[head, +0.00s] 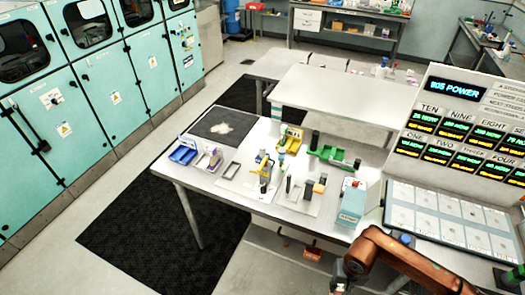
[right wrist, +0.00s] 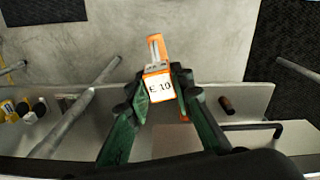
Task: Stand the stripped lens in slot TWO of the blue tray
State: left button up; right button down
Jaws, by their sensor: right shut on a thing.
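My right gripper (right wrist: 160,82) is shut on an orange and white block labelled "E 10" (right wrist: 158,85), with a pale metal-looking part at its far end. I cannot tell whether this block is the stripped lens. The fingers grip its two sides, and bare floor shows beyond it. In the head view my right arm comes in at the lower right, and its dark wrist is near the table's front edge. The blue tray (head: 183,154) sits at the table's left end, well away from this gripper. Its slot marks are too small to read. My left gripper is not in view.
A purple and white tray (head: 208,159), a yellow tray (head: 290,140) and a green tray (head: 334,156) stand on the table (head: 225,188). Several small upright parts fill its middle. A teal box (head: 351,203) and a large display board (head: 460,125) are at the right.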

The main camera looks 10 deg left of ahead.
aim_at(182, 150)
jog(key=u, duration=2.2)
jog(key=i, duration=4.1)
jog(key=z, duration=2.45)
